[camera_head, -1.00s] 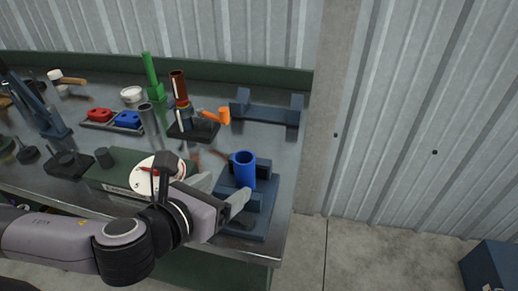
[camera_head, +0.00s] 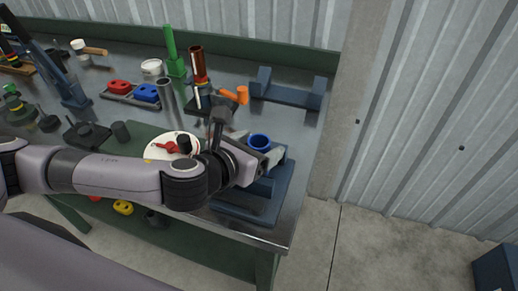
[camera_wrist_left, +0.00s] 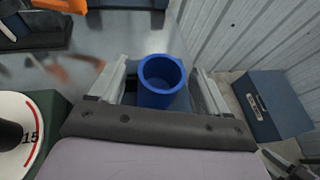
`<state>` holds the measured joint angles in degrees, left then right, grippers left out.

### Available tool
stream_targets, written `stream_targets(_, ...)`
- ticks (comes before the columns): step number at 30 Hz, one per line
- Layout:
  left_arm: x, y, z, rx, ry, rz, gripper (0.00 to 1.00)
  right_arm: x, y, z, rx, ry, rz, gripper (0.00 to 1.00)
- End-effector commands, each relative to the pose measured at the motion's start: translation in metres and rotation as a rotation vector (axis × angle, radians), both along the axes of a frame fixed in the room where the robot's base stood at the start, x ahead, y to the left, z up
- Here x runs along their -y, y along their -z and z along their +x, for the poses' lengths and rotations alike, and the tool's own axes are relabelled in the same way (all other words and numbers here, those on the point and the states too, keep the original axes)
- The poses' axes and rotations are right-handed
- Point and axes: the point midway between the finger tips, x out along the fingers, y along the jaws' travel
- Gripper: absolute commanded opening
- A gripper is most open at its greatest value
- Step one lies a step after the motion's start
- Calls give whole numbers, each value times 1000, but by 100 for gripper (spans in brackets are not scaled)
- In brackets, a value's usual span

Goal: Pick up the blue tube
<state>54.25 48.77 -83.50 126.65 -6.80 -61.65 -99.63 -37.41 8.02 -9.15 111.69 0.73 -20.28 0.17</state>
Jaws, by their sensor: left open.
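The blue tube (camera_head: 259,141) stands upright at the dark blue fixture (camera_head: 245,208) near the right end of the bench. My left gripper (camera_head: 268,158) is open and reaches in from the left at the tube, hiding most of its lower part. In the left wrist view the blue tube (camera_wrist_left: 162,92) stands between the two open fingers of my left gripper (camera_wrist_left: 162,72), with its open top ring facing the camera. Gaps show between the tube and both fingers. My right gripper is not in view.
A round white dial (camera_head: 160,147) sits just left of the gripper. Behind stand a brown tube (camera_head: 197,65), an orange piece (camera_head: 241,95), a green post (camera_head: 171,45) and a dark blue cradle (camera_head: 286,95). A corrugated wall (camera_head: 430,90) rises on the right.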

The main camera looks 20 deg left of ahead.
Motion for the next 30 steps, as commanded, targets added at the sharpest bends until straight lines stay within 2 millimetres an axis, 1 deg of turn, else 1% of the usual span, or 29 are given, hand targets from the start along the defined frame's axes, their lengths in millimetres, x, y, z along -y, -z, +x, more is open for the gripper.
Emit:
stream_targets(3, 1, 2, 4, 0, 0, 0, 77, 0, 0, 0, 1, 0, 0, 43)
stream_targets(9, 1, 2, 4, 0, 0, 0, 77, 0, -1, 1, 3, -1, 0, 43)
stream_targets(10, 1, 2, 4, 0, 0, 0, 70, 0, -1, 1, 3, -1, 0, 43)
stream_targets(11, 1, 2, 4, 0, 0, 0, 61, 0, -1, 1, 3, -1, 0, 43)
stream_targets(12, 1, 2, 4, 0, 0, 0, 48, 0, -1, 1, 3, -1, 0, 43)
stream_targets(15, 1, 2, 4, 0, 0, -1, 17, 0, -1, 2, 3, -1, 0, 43)
stream_targets(25, 1, -1, 4, 2, 0, -1, 17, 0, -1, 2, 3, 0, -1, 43)
stream_targets(30, 1, -15, 5, 3, -1, -3, 17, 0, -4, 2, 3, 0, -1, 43)
